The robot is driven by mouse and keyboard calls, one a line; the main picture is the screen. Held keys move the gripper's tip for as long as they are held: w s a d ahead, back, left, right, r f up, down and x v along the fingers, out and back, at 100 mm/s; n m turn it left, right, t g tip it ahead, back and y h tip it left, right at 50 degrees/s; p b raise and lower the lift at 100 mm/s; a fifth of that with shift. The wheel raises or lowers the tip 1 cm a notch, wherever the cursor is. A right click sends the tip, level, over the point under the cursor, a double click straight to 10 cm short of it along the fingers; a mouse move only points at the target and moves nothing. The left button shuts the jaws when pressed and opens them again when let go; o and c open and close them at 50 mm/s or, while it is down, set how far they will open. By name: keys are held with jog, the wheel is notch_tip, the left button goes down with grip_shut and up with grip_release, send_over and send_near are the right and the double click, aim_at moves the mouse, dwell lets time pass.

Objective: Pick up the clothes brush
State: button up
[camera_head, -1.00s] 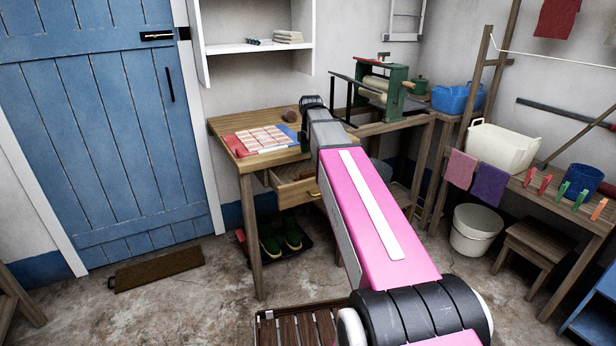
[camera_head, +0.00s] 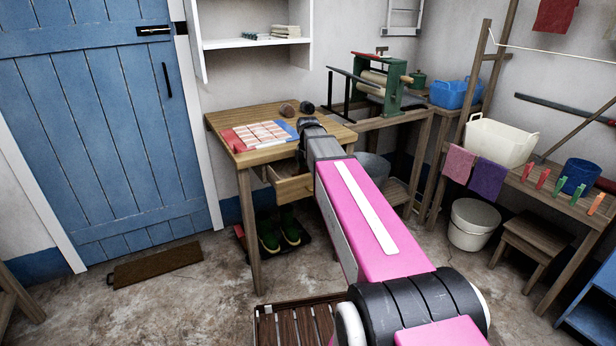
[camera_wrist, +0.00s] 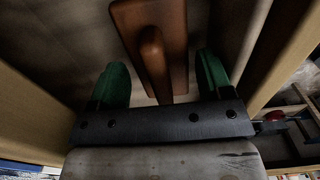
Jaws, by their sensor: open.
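In the wrist view, my gripper (camera_wrist: 163,90) is open, with two green fingertips apart. A reddish-brown wooden piece with a flat back (camera_wrist: 172,20) and a rounded grip along it, seemingly the clothes brush, lies ahead and partly between the fingers. I see no finger closed on it. It lies on a dull surface between pale wooden walls, which looks like the inside of the open drawer (camera_head: 293,188) under the wooden table (camera_head: 222,120). In the head view, my arm hides the gripper and the brush.
A checked cloth (camera_head: 258,136) lies on the tabletop, with a brown rounded object (camera_head: 287,110) and a dark one (camera_head: 307,107) behind. A green mangle (camera_head: 388,82) stands to the right. Green boots (camera_head: 280,232) stand below. Drawer walls flank the gripper closely.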

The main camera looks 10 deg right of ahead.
jog(key=shift+f, duration=0.6)
jog(key=c, duration=0.7)
jog(key=shift+c, duration=0.2)
jog(key=shift+r, duration=0.15)
jog(key=shift+r, duration=0.45)
notch_tip(320, 180, up, 3)
jog(key=shift+r, duration=0.15)
jog(key=s+a+r, duration=0.6)
jog(key=a, duration=0.3)
jog(key=shift+s+a+r, duration=0.3)
jog(key=shift+a, duration=0.05)
